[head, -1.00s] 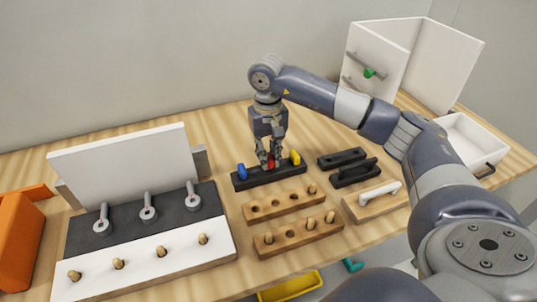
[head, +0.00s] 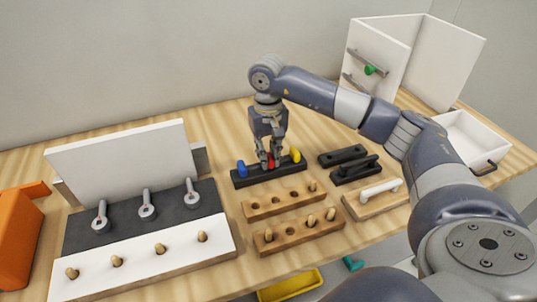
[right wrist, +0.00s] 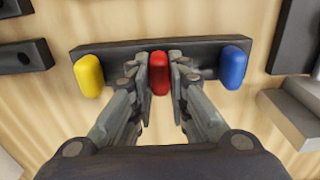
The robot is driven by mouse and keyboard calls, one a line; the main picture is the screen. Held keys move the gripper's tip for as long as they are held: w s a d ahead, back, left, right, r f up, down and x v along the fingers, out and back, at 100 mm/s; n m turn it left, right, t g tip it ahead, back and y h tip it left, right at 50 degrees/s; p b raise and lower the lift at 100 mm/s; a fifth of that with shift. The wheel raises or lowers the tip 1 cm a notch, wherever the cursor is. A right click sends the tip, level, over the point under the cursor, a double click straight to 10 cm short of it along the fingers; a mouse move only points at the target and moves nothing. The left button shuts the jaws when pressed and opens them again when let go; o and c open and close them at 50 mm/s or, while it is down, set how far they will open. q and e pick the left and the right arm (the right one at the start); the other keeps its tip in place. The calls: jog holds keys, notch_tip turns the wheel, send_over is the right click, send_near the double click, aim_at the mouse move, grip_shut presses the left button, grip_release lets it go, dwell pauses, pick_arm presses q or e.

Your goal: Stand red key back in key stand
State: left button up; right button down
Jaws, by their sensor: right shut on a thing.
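The red key (right wrist: 159,73) is between the fingers of my right gripper (head: 269,160), which is shut on it. It also shows in the head view (head: 271,161), partly hidden by the fingers. The black key stand (head: 250,179) lies on the table, with the blue key (head: 241,169) at its left end and the yellow key (head: 295,155) at its right end. The red key is at the stand's middle, in line with the other two. Its lower end is hidden, so I cannot tell how deep it sits. My left gripper is not in view.
Wooden peg blocks (head: 268,205) lie in front of the stand. Black handled blocks (head: 342,155) lie to its right. A board with metal tools (head: 85,240) stands at left. A white cabinet (head: 440,65) is at the back right. Bare table lies behind the stand.

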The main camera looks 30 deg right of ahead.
jog(key=c, duration=1.4)
grip_release()
jog(key=shift+c, duration=0.2)
jog(key=shift+r, duration=0.1)
jog(key=shift+r+p, duration=1.45)
jog(key=shift+r, duration=0.95)
